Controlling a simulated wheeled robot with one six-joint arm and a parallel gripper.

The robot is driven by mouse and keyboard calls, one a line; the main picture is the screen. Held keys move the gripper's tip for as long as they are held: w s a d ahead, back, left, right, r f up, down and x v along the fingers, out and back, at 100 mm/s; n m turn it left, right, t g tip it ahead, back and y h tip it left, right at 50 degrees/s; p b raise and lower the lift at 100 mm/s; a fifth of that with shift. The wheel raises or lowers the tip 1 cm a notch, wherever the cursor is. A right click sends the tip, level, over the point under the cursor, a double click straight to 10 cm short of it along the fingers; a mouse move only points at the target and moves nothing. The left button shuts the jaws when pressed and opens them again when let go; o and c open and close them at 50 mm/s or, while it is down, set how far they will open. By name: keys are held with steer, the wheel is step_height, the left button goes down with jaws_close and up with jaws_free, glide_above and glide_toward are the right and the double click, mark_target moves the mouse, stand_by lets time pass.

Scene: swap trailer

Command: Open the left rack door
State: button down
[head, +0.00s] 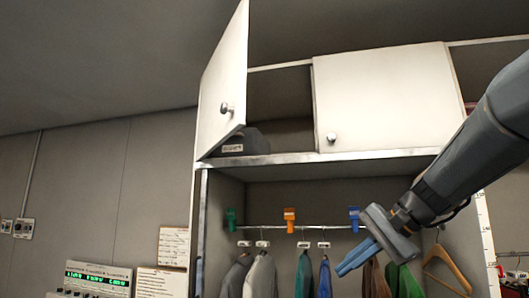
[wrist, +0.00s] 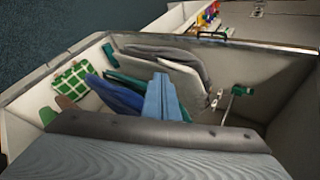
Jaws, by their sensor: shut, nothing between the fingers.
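The left upper rack door (head: 224,85) is white with a round knob (head: 227,108). It stands swung open on its left side, showing the dark compartment (head: 280,97) behind it. The right upper door (head: 382,98), with its own knob (head: 332,138), is closed. My gripper (head: 341,271) has blue fingers, shut and empty. In the head view it is below and to the right of the open door, in front of the hanging clothes and apart from both knobs. In the wrist view my gripper (wrist: 160,80) points towards the hanging clothes.
A dark grey box (head: 248,142) sits in the open compartment. Below, a rail (head: 330,228) carries coloured clips and clothes on hangers. A wooden hanger (head: 447,270) hangs at the right. A panel with green displays (head: 97,276) stands at lower left.

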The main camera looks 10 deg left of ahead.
steer(key=a+r+n+y, duration=0.1)
steer(key=a+r+y, duration=0.1)
steer(key=r, duration=0.7)
steer(key=a+r+y, duration=0.1)
steer(key=r+y, duration=0.2)
steer(key=r, duration=0.7)
steer(key=s+a+r+n+g+y+b, duration=0.1)
steer(key=s+r+n+y, duration=0.1)
steer(key=s+r, duration=0.5)
steer(key=s+a+r+n+g+y, duration=0.1)
steer(key=s+r+n+g+y, duration=0.15)
steer(key=r, duration=0.85)
steer(key=p, duration=0.3)
glide_toward(244, 106)
steer(key=w+a+r, duration=0.1)
steer(key=w+a, duration=0.2)
steer(key=w, duration=0.1)
steer(key=shift+s+a+r+t+h+p, duration=0.1)
steer(key=shift+s+a+t+h+p, duration=0.4)
steer(key=shift+s+a, duration=0.8)
steer(key=shift+w, duration=0.1)
steer(key=shift+a, duration=0.15)
